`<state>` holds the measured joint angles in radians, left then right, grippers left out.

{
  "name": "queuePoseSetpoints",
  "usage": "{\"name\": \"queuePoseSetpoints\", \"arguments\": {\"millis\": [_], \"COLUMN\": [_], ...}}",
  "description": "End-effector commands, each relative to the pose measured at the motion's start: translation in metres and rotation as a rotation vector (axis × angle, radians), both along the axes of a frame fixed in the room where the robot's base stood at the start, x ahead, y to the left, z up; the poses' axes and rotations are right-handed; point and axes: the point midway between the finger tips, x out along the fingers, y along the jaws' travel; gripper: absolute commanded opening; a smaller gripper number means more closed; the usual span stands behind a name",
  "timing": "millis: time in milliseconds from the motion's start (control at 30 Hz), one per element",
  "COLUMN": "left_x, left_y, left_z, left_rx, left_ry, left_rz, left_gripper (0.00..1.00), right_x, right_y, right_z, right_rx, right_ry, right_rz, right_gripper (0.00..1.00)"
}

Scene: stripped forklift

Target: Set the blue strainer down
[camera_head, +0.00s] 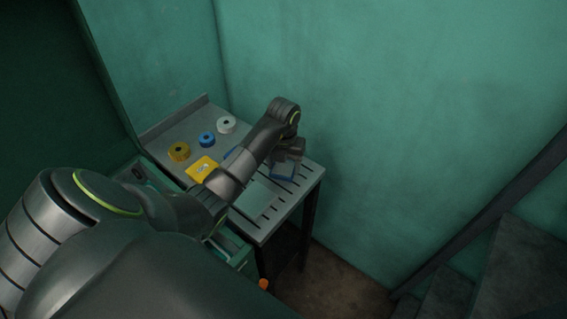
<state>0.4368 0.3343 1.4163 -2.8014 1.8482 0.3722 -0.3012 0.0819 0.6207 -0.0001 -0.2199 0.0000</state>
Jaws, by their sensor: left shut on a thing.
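My left arm reaches in from the left across a metal table (167,129). My left gripper (287,158) is at the table's right part, pointing down, shut on the blue strainer (282,178). Only a little blue of the strainer shows below the gripper, close over the slotted part of the table top. The gripper hides most of it, and I cannot tell whether it touches the table. My right gripper is not in view.
A yellow roll (178,152), a blue roll (207,139) and a white roll (226,124) stand on the table's left part. A yellow square piece (201,169) lies near them. Green walls (390,80) close the back and right; stairs (520,270) are lower right.

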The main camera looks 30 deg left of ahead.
Motion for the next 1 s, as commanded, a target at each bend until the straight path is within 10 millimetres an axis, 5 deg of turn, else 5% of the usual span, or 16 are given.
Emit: {"name": "queuePoseSetpoints", "arguments": {"millis": [167, 200, 333, 767, 1000], "left_x": [0.0, 0.0, 0.0, 0.001, 0.001], "left_y": [0.0, 0.0, 0.0, 0.001, 0.001], "left_z": [-0.004, -0.003, -0.003, 0.006, 0.057], "left_rx": [0.0, 0.0, 0.0, 0.002, 0.002], "left_ry": [-0.001, -0.001, 0.0, -0.003, -0.004], "left_rz": [0.0, 0.0, 0.0, 0.0, 0.0], "left_gripper": [0.33, 0.68, 0.85, 0.85, 0.85], "right_x": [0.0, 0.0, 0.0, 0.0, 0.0], "right_y": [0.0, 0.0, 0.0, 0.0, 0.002], "right_z": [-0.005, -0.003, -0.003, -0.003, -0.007], "right_rx": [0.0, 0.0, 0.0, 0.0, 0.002], "right_ry": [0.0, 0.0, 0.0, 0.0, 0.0], "right_rz": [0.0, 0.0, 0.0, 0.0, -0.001], "right_gripper": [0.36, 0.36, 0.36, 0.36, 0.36]}}
